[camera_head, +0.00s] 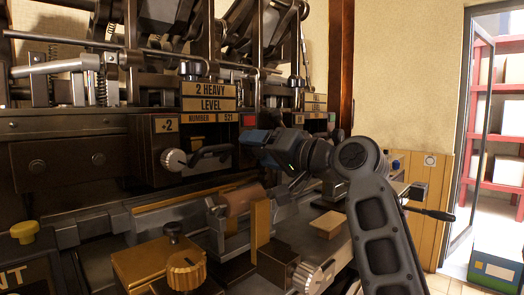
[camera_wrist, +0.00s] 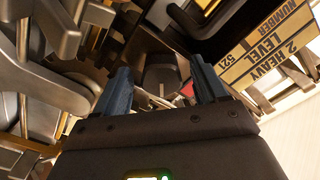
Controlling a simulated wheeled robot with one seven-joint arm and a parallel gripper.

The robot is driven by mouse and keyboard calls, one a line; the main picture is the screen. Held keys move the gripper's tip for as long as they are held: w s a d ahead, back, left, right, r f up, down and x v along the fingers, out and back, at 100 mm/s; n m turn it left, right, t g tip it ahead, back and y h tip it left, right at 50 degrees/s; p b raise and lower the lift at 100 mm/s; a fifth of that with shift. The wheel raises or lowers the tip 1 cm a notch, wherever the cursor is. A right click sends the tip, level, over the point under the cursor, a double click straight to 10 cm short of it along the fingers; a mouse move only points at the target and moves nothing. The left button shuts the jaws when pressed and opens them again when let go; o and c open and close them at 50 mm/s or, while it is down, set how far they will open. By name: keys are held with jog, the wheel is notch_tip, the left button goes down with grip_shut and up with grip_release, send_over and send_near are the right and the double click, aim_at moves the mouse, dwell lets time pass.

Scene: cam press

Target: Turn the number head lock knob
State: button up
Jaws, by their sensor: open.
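The dark press head box under the "2 HEAVY LEVEL" and "NUMBER 521" plates (camera_head: 209,104) carries a silver round knob (camera_head: 174,160) at its lower left. A dark bar handle (camera_head: 208,153) sits beside that knob. I cannot tell for sure which knob is the number head lock knob. My gripper (camera_head: 245,143) is open, to the right of the knob and handle, in front of the box. In the wrist view my gripper (camera_wrist: 162,82) has its two blue fingers apart, with a dark block behind the gap. Nothing is held.
Brass knob (camera_head: 186,270) and another silver knob (camera_head: 306,277) stand low in front. A copper-coloured roller (camera_head: 241,200) lies below my gripper. Metal linkages and springs crowd the upper left. A black-handled lever (camera_head: 437,214) juts out at right, before an open doorway.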

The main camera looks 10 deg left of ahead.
jog(key=v, duration=0.7)
jog(key=shift+s+d, duration=0.25)
jog(key=shift+d, duration=0.05)
jog(key=shift+d, duration=0.1)
